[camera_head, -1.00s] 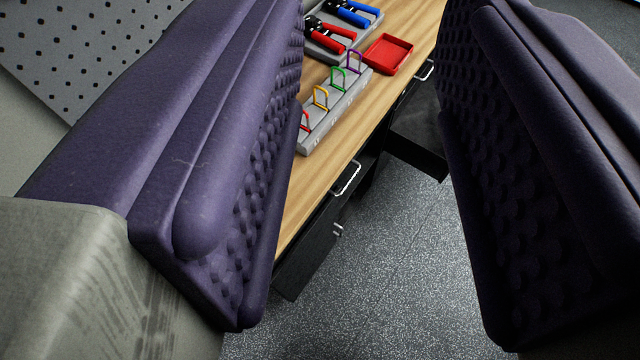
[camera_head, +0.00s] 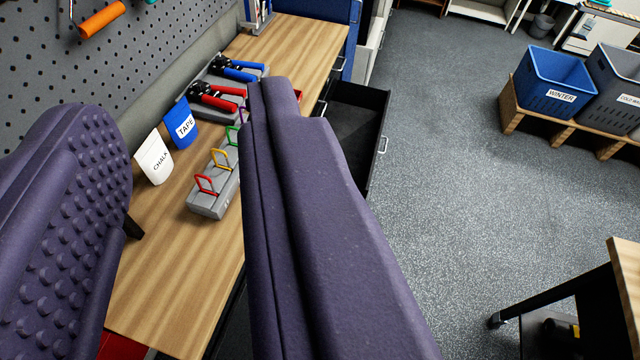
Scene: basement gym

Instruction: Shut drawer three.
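A black drawer (camera_head: 372,110) stands pulled out from under the wooden workbench (camera_head: 185,275), past its right edge. Its light handle (camera_head: 383,146) is on the outer front, and its dark inside looks empty. No number shows on it, so I cannot tell whether it is drawer three. My gripper (camera_head: 185,105) has two purple padded fingers spread wide apart, with nothing held. The right finger crosses in front of the bench edge and hides the drawer's near-left part. The left finger is over the bench's left side.
On the bench are a grey rack (camera_head: 213,203) with coloured loops, red-handled pliers (camera_head: 215,99), blue-handled pliers (camera_head: 238,70), a CHALK pouch (camera_head: 154,160) and a TAPE pouch (camera_head: 181,125). A blue WINTER crate (camera_head: 550,75) stands far right. The floor (camera_head: 455,190) beside the drawer is clear.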

